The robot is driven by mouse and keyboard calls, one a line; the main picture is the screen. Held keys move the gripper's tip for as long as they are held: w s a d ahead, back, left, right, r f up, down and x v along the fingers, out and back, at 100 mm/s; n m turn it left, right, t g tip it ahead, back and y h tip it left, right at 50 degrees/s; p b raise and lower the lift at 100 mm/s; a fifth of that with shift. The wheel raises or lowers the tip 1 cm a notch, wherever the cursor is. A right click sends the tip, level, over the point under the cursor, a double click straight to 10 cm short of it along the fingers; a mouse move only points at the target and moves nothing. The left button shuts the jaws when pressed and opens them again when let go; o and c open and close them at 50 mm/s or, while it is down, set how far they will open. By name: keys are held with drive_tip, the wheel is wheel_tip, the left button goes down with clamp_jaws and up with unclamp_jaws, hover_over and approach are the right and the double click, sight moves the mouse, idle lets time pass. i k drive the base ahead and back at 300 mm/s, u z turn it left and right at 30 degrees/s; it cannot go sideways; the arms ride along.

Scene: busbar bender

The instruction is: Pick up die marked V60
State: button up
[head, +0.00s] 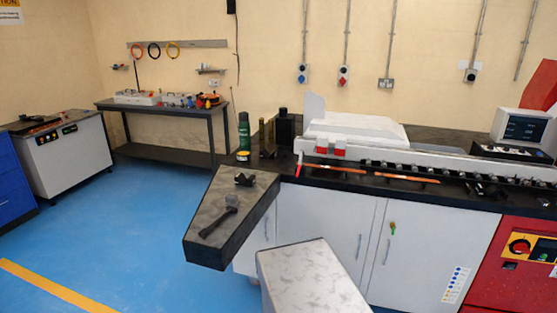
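No marking V60 can be read on anything in view, so I cannot tell which piece is that die. A small dark block with a notched top (245,180) sits on the angled dark extension of the bench (212,235) and may be a die. A dark tool with a handle (220,222) lies nearer on the same extension. Dark and brass-coloured upright pieces (266,134) stand at the back, by a green bottle (244,131). My gripper is not in view.
The bending bench has white cabinet doors (325,232) and copper bars (412,179) on top. A red control cabinet (512,265) stands right. A grey-white block (312,280) fills the front centre. A dark side table (168,112) stands behind. Blue floor (130,230) is clear at left.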

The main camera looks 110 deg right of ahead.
sight(263, 154)
drive_tip(key=z, duration=0.4)
drive_tip(key=i, duration=0.85)
drive_tip(key=z, duration=0.7)
drive_tip(key=i, duration=0.75)
drive_tip(key=z, duration=0.75)
drive_tip(key=i, duration=0.55)
drive_tip(key=z, duration=0.7)
drive_tip(key=i, duration=0.6)
drive_tip(key=z, duration=0.95)
drive_tip(key=i, duration=1.2)
drive_tip(key=z, duration=0.45)
